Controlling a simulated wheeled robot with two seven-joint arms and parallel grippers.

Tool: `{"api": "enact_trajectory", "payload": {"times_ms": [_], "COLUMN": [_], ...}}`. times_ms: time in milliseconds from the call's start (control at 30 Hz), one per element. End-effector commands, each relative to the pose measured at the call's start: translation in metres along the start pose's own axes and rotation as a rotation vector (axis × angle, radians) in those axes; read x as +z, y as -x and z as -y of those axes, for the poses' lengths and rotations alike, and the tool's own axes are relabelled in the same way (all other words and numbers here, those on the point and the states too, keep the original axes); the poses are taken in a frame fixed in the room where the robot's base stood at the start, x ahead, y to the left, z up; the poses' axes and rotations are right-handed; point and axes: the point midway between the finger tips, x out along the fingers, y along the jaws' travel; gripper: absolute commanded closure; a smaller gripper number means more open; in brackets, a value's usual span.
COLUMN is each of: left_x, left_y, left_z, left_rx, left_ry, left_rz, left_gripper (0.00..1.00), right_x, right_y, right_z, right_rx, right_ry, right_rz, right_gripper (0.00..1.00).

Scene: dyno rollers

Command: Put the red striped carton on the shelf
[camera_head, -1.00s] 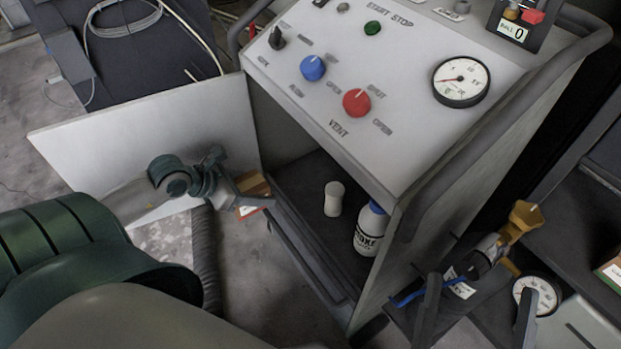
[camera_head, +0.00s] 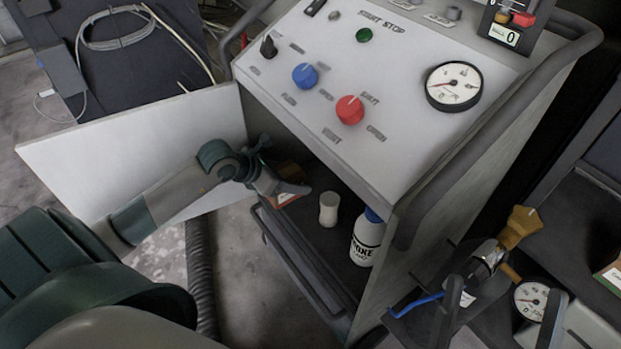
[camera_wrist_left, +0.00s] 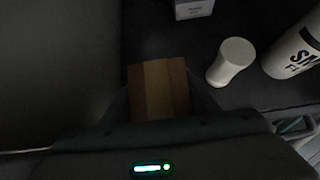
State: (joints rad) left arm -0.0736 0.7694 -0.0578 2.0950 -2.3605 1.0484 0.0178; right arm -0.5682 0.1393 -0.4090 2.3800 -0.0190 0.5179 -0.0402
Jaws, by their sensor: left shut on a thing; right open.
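The carton (camera_head: 285,199), with a brown top and a red and white side, is held by my left gripper (camera_head: 290,190) in the open cabinet's mouth. The fingers partly hide it in the head view. In the left wrist view the carton (camera_wrist_left: 158,88) sits between the jaws, brown with a lighter middle band. The dark shelf (camera_head: 315,247) lies inside the cabinet. I cannot tell whether the carton touches it. My right gripper (camera_head: 506,290) is open at the lower right, with no carton in it.
A small white container (camera_head: 328,209) and a white bottle with a blue cap (camera_head: 367,243) stand on the shelf, right of the carton. A pale labelled box (camera_wrist_left: 193,9) shows deeper inside. The open white door (camera_head: 130,150) is at left. The sloped control panel (camera_head: 400,120) overhangs the opening.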

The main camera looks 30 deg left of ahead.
Motion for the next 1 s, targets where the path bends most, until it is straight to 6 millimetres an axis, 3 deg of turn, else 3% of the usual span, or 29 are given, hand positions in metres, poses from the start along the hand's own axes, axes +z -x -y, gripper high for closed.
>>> {"api": "enact_trajectory", "payload": {"times_ms": [233, 433, 800, 1000], "left_x": [0.029, 0.041, 0.042, 0.028], "left_y": [-0.028, -0.041, -0.042, -0.055], "left_z": [-0.001, 0.0, 0.0, 0.0], "left_rx": [0.001, 0.0, 0.001, 0.0], "left_ry": [0.001, 0.0, 0.0, 0.001], "left_rz": [0.004, 0.002, 0.0, 0.0], "left_gripper": [0.72, 0.72, 0.72, 0.72], "right_x": [-0.006, -0.01, -0.011, -0.014], "right_y": [-0.004, -0.007, -0.008, -0.003], "right_z": [-0.003, -0.005, -0.006, -0.008], "right_rx": [-0.003, -0.005, -0.008, -0.007], "right_ry": [0.007, 0.013, 0.016, 0.018], "right_rz": [-0.048, -0.078, -0.084, -0.113], "right_gripper": [0.04, 0.04, 0.04, 0.04]}}
